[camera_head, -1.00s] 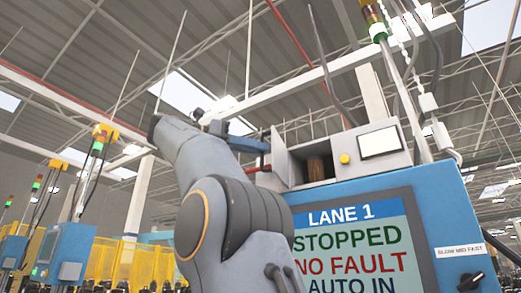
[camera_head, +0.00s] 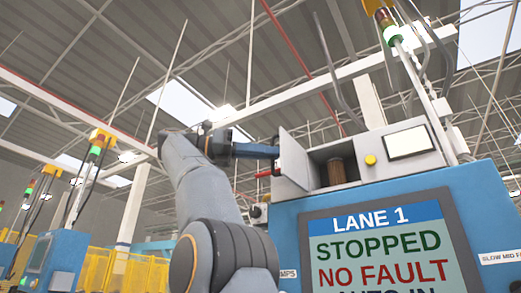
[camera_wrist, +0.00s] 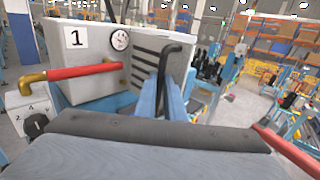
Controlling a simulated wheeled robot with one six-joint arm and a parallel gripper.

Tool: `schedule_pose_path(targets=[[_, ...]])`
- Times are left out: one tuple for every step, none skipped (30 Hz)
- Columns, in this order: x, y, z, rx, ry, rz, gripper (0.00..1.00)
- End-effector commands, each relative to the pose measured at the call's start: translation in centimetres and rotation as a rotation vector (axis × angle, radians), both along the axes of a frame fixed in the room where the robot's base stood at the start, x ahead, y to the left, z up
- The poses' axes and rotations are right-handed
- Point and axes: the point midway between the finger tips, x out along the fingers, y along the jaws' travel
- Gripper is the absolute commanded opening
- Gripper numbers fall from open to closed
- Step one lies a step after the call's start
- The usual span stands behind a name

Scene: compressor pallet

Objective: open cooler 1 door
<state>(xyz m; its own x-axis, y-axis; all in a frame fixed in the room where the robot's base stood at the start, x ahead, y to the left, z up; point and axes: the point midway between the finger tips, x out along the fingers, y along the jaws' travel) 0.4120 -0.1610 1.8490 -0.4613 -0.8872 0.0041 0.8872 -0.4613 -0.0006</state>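The cooler 1 door (camera_head: 293,160) is a grey panel standing swung out at the left of the grey cooler box (camera_head: 400,166), whose compartment shows open.
A brown cylinder (camera_head: 337,172) stands in the open compartment. Below is the blue cabinet with the LANE 1 screen (camera_head: 380,245), reading STOPPED, NO FAULT. A red pipe with a brass elbow (camera_wrist: 33,82) crosses before the door in the wrist view. A signal tower (camera_head: 390,30) rises at the right.

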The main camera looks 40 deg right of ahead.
Motion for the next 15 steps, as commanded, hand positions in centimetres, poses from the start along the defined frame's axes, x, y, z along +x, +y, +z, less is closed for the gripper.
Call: schedule_pose_path(targets=[[0.2,-0.2,-0.2,0.005,0.003,0.002,0.11],[0.2,-0.2,-0.2,0.005,0.003,0.002,0.16],[0.2,-0.2,-0.2,0.005,0.003,0.003,0.23],[0.1,-0.1,-0.1,0.005,0.002,0.003,0.28],[0.1,0.0,-0.1,0.003,0.002,0.004,0.28],[0.1,0.3,-0.1,0.001,0.002,0.004,0.28],[0.1,0.6,0.0,0.0,0.002,0.005,0.28],[0.1,0.8,0.0,-0.001,0.002,0.005,0.28],[0.1,1.0,0.0,-0.003,0.001,0.005,0.28],[0.1,1.1,0.0,-0.004,0.001,0.006,0.28],[0.1,1.3,0.1,-0.005,0.001,0.007,0.28],[0.1,1.4,0.1,-0.006,0.001,0.007,0.28],[0.1,1.5,0.1,-0.007,0.0,0.007,0.28],[0.1,1.6,0.1,-0.008,0.001,0.008,0.28],[0.1,1.7,0.1,-0.008,0.0,0.008,0.28]])
